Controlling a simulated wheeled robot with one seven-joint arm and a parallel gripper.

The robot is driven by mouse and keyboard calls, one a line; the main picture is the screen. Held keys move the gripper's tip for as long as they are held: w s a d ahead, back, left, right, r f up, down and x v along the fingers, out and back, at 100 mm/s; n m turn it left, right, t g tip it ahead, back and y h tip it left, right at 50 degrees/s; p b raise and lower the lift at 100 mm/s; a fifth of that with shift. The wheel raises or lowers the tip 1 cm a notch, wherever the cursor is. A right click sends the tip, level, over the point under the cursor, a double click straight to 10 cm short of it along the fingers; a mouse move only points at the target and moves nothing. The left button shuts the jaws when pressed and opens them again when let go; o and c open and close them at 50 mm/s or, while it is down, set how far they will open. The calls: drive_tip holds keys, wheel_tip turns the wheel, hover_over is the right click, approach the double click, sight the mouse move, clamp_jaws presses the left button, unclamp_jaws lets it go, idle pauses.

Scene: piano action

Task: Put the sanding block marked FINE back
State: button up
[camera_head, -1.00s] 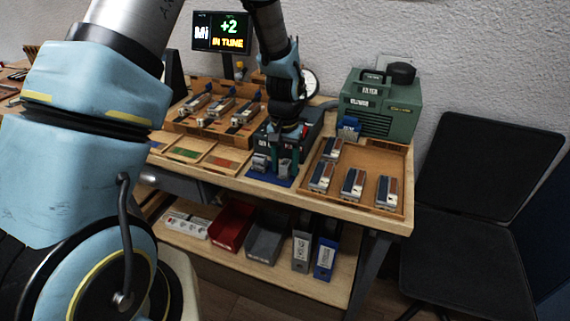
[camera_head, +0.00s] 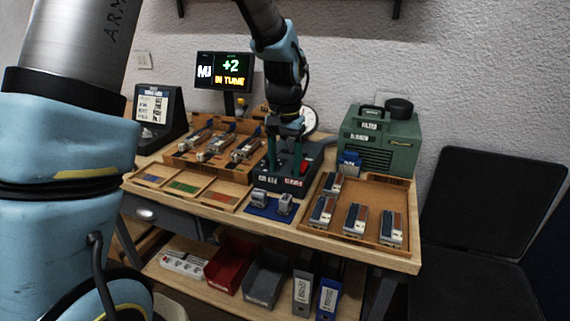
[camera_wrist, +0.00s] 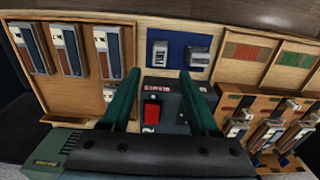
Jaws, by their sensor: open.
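Two small grey blocks stand on a blue mat (camera_head: 270,211) at the table's front: a left one (camera_head: 260,197) and a right one (camera_head: 285,203). They also show in the wrist view, as one block (camera_wrist: 159,54) and another (camera_wrist: 199,58) on the blue mat. Their markings are too small to read, so I cannot tell which is FINE. My gripper (camera_head: 285,165) is open and empty, above the dark box behind the mat. In the wrist view its teal fingers (camera_wrist: 160,76) are spread apart, short of the blocks.
The dark box (camera_wrist: 169,86) carries a red button (camera_wrist: 152,112). A wooden tray (camera_head: 383,181) with several long blocks is on the right, a wooden rack (camera_head: 180,160) on the left. Shallow colored compartments (camera_head: 184,186) lie left of the mat. A green machine (camera_head: 380,140) stands behind.

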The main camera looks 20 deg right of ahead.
drive_tip(key=shift+a+r, duration=0.1)
drive_tip(key=shift+r, duration=0.7)
drive_tip(key=s+a+n, duration=0.2)
drive_tip(key=a+n, duration=0.1)
drive_tip(key=a, duration=1.2)
drive_tip(key=s+a+n+t, duration=0.1)
drive_tip(key=a+n, duration=0.3)
drive_tip(key=a, duration=1.1)
drive_tip(key=shift+s+f+t, duration=0.3)
drive_tip(key=shift+s+f, duration=0.05)
drive_tip(key=shift+s, duration=0.1)
drive_tip(key=shift+c, duration=0.2)
